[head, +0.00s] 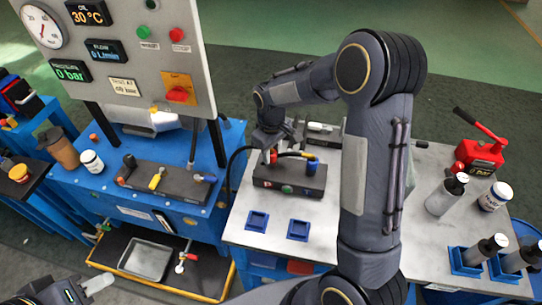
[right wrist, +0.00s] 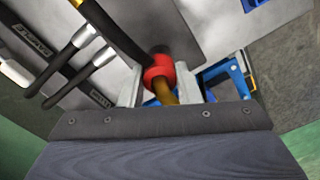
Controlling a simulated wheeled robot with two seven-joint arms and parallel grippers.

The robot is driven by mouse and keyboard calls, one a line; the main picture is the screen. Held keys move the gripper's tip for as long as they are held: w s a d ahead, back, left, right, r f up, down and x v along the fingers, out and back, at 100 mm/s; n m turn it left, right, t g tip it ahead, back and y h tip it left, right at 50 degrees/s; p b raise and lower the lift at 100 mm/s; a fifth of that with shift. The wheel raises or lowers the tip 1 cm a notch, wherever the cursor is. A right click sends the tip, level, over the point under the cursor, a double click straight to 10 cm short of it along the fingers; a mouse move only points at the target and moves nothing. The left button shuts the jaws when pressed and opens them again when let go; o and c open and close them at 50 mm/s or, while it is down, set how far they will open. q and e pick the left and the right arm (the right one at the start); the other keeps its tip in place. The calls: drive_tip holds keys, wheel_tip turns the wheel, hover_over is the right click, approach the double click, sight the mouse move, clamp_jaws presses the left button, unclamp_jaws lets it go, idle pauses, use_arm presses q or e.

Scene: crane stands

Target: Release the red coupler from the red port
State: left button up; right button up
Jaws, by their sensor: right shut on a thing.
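The red coupler (head: 271,157) is at the left end of the dark port block (head: 288,190) on the right-hand bench in the head view. The red port under it is hidden. My right gripper (head: 273,143) comes down over this end and is shut on the coupler. In the right wrist view the red collar (right wrist: 158,72) with a brass part (right wrist: 165,93) sits between the two fingers (right wrist: 160,88), and a black hose (right wrist: 112,30) runs from it. I cannot tell whether the coupler is still seated. My left gripper (head: 97,285) is low at the left, away from the bench.
A blue-ended fitting (head: 312,163) stands at the block's right end. Two blue trays (head: 257,221) lie in front. A gauge panel (head: 115,50) stands left, over a blue bench. A red hand pump (head: 480,155) and several bottles (head: 447,195) stand at the right.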

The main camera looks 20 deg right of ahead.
drive_tip(key=shift+r+p, duration=1.75)
drive_tip(key=shift+r, duration=0.75)
